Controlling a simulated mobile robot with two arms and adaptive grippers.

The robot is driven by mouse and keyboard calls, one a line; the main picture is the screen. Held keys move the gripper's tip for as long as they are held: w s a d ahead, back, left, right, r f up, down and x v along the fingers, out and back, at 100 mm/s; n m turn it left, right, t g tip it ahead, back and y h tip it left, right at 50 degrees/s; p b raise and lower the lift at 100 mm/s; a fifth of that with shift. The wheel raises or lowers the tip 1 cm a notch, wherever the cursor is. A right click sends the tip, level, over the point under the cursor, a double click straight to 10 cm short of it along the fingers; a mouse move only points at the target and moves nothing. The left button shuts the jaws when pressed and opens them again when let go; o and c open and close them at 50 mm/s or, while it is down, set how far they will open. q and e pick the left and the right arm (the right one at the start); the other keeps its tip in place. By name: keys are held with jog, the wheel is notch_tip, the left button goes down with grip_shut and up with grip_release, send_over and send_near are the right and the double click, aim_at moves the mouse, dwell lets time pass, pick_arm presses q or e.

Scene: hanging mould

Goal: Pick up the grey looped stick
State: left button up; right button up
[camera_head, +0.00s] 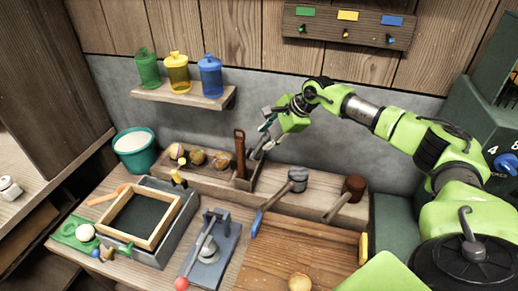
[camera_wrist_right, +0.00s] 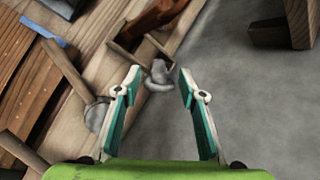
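The grey looped stick (camera_wrist_right: 159,80) shows in the right wrist view between my fingertips and beyond them, with its rounded loop toward me. In the head view a grey stick (camera_head: 262,147) leans up out of a small wooden box (camera_head: 246,183) on the back ledge, beside a brown wooden tool (camera_head: 240,150). My right gripper (camera_head: 267,122) is above this box. In the right wrist view my right gripper (camera_wrist_right: 159,74) is open, with nothing clasped between its teal fingers. Whether a finger touches the stick cannot be told. My left gripper is not in view.
A grey-headed mallet (camera_head: 297,180) and a brown mallet (camera_head: 354,187) rest on the ledge to the right. Several round items (camera_head: 198,157) sit in a tray to the left. A shelf (camera_head: 185,96) with three jars is on the wall, and a pegboard (camera_head: 350,26) hangs above.

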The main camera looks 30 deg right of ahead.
aim_at(261, 142)
jog(key=p+x, duration=0.1)
jog(key=x, duration=0.4)
jog(key=shift+w+a+f, duration=0.1)
jog(key=shift+w+f, duration=0.1)
jog(key=shift+f, duration=0.1)
jog(key=shift+r, duration=0.1)
grip_shut()
